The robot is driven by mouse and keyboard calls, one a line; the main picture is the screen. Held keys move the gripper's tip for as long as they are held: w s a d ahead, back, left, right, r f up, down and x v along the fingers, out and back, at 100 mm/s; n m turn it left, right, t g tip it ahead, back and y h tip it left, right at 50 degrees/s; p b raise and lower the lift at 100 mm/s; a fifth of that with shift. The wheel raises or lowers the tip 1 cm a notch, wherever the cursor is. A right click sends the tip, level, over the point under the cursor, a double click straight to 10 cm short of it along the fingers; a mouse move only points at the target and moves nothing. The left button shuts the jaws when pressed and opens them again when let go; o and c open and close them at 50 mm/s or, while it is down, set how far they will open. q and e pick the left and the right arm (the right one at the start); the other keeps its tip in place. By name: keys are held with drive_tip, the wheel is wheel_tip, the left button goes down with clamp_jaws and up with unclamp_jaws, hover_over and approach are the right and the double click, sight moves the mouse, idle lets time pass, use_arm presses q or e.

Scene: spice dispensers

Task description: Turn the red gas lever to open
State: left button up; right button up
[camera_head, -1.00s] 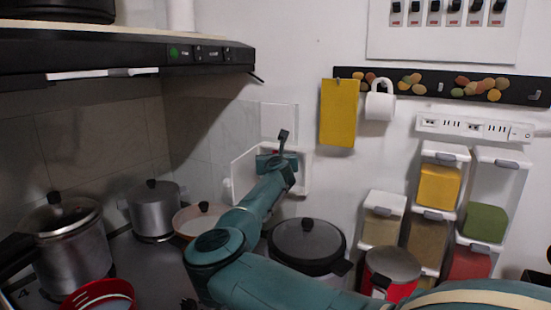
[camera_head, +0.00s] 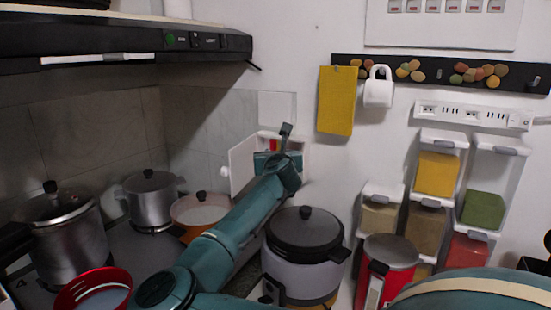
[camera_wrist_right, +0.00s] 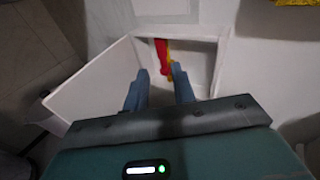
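The red gas lever (camera_wrist_right: 161,52) sits inside a white wall box, beside a yellow part (camera_wrist_right: 170,72), in the right wrist view. A small bit of the red lever (camera_head: 274,145) also shows in the head view. The white box (camera_head: 296,160) has its door (camera_head: 243,163) swung open to the left. My right gripper (camera_wrist_right: 160,80) is open at the mouth of the box, its two blue fingers either side of the lever's lower end. Contact with the lever cannot be told. The right gripper (camera_head: 275,160) is seen from behind in the head view. My left gripper is not in view.
Below the box are a black-lidded cooker (camera_head: 305,240), an orange pan (camera_head: 200,210) and a steel pot (camera_head: 150,198). A yellow cloth (camera_head: 337,100) and white mug (camera_head: 378,88) hang above right.

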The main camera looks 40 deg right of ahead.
drive_tip(key=shift+v, duration=1.65)
drive_tip(key=shift+a, duration=0.1)
